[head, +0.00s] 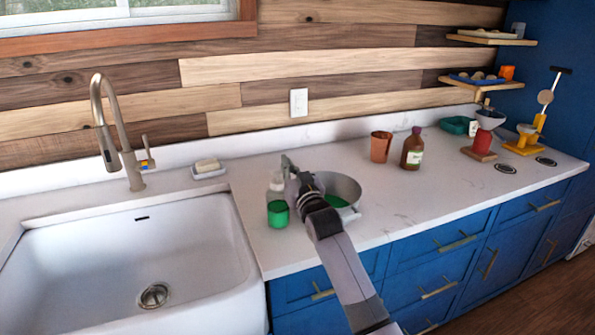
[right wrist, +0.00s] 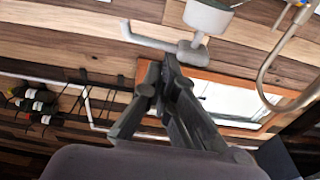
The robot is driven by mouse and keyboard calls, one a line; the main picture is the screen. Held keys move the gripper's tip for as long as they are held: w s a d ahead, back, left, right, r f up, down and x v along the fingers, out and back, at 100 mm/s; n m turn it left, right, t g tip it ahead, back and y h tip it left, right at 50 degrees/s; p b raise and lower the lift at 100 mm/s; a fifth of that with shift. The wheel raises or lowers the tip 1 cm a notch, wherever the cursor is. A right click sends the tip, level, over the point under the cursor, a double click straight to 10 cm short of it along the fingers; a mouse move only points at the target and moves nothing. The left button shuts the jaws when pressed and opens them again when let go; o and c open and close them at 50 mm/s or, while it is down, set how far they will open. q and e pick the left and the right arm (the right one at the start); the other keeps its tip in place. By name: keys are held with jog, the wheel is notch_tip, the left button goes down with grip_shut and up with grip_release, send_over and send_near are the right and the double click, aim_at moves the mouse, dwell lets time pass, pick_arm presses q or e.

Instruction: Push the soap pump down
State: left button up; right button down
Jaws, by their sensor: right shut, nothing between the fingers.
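The soap dispenser (head: 277,212) stands on the white counter just right of the sink, a clear bottle with green soap low in it. In the head view its pump top is partly covered by my right gripper (head: 287,162). In the right wrist view, which is upside down, the pale grey pump head and spout (right wrist: 150,39) show close to the fingertips of my right gripper (right wrist: 168,62). The gripper is shut and empty, at the top of the pump head; I cannot tell whether it touches. My left gripper is out of view.
A grey bowl (head: 345,187) stands right of the dispenser, partly behind my arm. A soap dish (head: 208,170) and the faucet (head: 120,130) are to the left, by the sink (head: 150,270). A terracotta cup (head: 380,147) and a brown bottle (head: 412,151) stand farther right.

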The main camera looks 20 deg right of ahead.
pick_arm(q)
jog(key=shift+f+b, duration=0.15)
jog(key=shift+b, duration=0.5)
pick_arm(e)
jog(key=s+r, duration=0.1)
jog(key=s, duration=0.8)
jog(key=shift+s+d, duration=0.15)
jog(key=shift+s, duration=0.15)
jog(key=shift+r, duration=0.1)
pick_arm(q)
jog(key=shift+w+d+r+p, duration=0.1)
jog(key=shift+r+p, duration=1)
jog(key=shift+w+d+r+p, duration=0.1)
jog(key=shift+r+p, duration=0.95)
pick_arm(e)
jog(key=shift+w+d+r, duration=0.1)
jog(key=shift+d+r, duration=0.1)
jog(key=shift+r, duration=0.9)
